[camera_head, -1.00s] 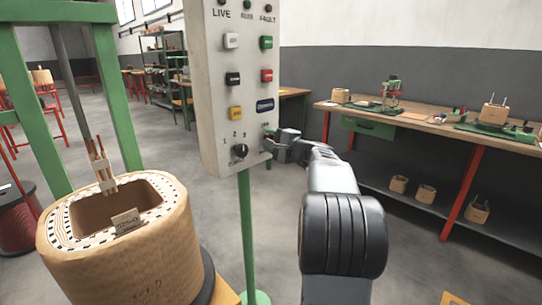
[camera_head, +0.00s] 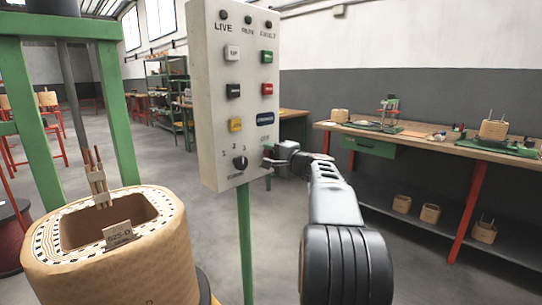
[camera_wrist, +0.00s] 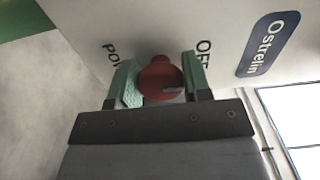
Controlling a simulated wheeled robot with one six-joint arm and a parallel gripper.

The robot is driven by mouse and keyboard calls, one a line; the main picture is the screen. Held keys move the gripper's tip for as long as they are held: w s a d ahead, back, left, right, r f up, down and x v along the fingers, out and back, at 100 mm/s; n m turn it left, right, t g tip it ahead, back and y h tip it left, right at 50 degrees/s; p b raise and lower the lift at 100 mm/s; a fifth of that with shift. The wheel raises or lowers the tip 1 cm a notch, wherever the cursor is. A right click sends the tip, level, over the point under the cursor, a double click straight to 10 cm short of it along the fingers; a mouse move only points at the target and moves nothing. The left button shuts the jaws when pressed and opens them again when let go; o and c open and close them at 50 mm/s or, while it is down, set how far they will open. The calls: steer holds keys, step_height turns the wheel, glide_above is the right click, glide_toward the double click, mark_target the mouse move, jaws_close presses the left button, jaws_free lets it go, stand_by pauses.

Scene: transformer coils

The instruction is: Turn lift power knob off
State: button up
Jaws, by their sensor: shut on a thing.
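The lift power knob (camera_wrist: 160,78) is a small red rounded knob on the white control panel, seen close up in the wrist view. It sits between the partly visible letters "POW" and "OFF". My gripper (camera_wrist: 158,84) has its two green fingers on either side of the knob, shut on it. A pale mark shows on the lower right of the knob. In the head view my gripper (camera_head: 272,162) is at the lower right of the control panel (camera_head: 207,120), where it largely hides the red knob.
A black selector knob (camera_head: 240,163) marked with numbers is just left of my gripper, below several coloured buttons. A green post (camera_head: 245,245) holds the panel. A wooden coil (camera_head: 110,260) stands at lower left. A workbench (camera_head: 345,128) stands right; open floor lies between.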

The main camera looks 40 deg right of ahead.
steer(key=o, duration=0.9)
steer(key=s, duration=0.4)
steer(key=s+d+p, duration=0.1)
steer(key=s, duration=0.4)
steer(key=s+d, duration=0.1)
steer(key=s, duration=0.3)
steer(key=shift+s+d, duration=0.2)
steer(key=shift+s, duration=0.05)
steer(key=s+a+r+n+g+y+p, duration=0.1)
steer(key=a+r+n+g+p, duration=0.3)
steer(key=a+p, duration=0.6)
steer(key=a+n+g+y+p, duration=0.25)
steer(key=a+g+p, duration=0.45)
steer(key=a, duration=0.5)
steer(key=s+a+r+n+g+h+p, duration=0.1)
steer(key=s+a+n+h+p, duration=0.1)
steer(key=p, duration=0.3)
steer(key=s+a+r+n+g+h+p, duration=0.1)
steer(key=s+a+r+n+h+p, duration=0.1)
steer(key=s+n+p, duration=0.2)
steer(key=s+a+r+n+g+h+p, duration=0.1)
steer(key=s+a+r+n+h+p, duration=0.1)
steer(key=s+p, duration=0.3)
steer(key=shift+a+n+h+p, duration=0.4)
steer(key=shift+n+p, duration=0.35)
steer(key=shift+p, duration=0.55)
